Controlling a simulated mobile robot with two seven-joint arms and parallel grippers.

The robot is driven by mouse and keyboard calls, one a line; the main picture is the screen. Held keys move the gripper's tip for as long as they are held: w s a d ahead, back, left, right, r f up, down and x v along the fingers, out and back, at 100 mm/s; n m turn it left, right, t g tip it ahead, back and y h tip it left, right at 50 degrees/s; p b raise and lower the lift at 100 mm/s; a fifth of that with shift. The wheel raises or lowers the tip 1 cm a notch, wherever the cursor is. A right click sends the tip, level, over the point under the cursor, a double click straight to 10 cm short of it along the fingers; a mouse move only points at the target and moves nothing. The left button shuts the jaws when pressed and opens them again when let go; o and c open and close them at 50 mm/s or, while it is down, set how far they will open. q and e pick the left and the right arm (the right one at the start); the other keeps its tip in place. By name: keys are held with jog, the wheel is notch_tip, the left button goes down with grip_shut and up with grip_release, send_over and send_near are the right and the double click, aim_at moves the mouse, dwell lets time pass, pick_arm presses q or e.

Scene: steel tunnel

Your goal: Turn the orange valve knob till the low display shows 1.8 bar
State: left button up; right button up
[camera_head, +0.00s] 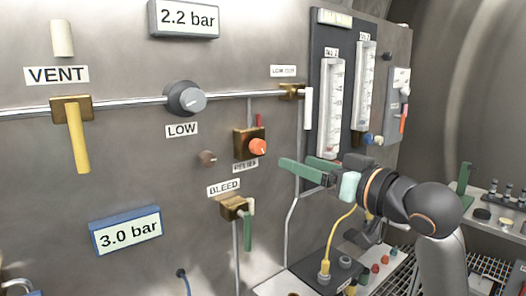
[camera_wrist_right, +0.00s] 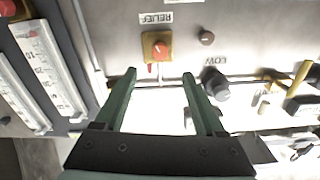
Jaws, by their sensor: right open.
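The orange knob (camera_head: 258,147) sits on a brass block (camera_head: 241,143) above the RELIEF label. The knob also shows in the right wrist view (camera_wrist_right: 158,48), ahead of and between the fingers. The upper grey-framed display (camera_head: 188,18) reads 2.2 bar. The lower blue-framed display (camera_head: 126,232) reads 3.0 bar. The frames do not make clear which one is the low display. My right gripper (camera_head: 296,165) has green fingers and is open and empty, to the right of and a little below the knob. In the right wrist view the fingers (camera_wrist_right: 159,78) stand wide apart, clear of the knob.
A grey LOW knob (camera_head: 186,98) is on the pipe. A yellow VENT lever (camera_head: 78,138) is at left, a green BLEED lever (camera_head: 248,230) below the orange knob. A small brown knob (camera_head: 208,158) sits beside it. Gauges (camera_head: 331,105) stand behind my right arm.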

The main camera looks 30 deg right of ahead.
aim_at(261, 149)
jog(key=w, duration=0.4)
jog(key=w+p, duration=0.1)
jog(key=w, duration=0.3)
jog(key=w+a+p, duration=0.1)
jog(key=w, duration=0.3)
jog(key=shift+w, duration=0.1)
grip_shut()
